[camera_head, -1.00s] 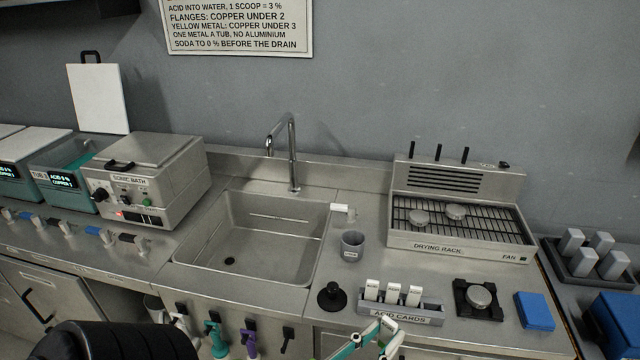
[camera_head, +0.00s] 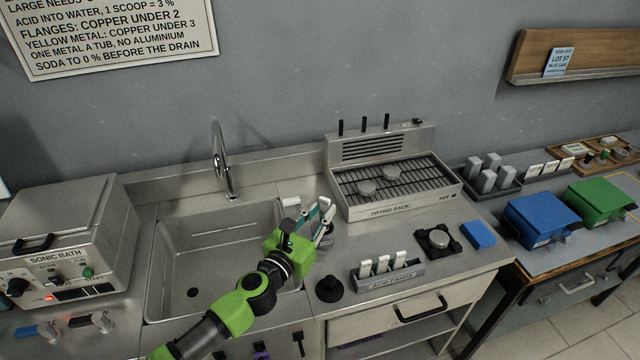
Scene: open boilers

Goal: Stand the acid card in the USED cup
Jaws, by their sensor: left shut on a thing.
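My left gripper (camera_head: 319,217), on a green and black arm, is at the right edge of the sink. It is shut on a small white card (camera_head: 324,202), whose top shows between the fingers. The grey cup (camera_head: 328,239) stands on the counter right behind and below the fingers, mostly hidden by them. I cannot tell whether the card's lower end is inside the cup or above it. The acid cards holder (camera_head: 388,280) stands in front to the right with several white cards upright in it. My right gripper is not in view.
A black knob-like stand (camera_head: 329,289) is just in front of the cup. The sink (camera_head: 205,262) lies to the left and the drying rack (camera_head: 395,205) behind to the right. A black pad with a round part (camera_head: 438,241) and a blue block (camera_head: 478,235) stand further right.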

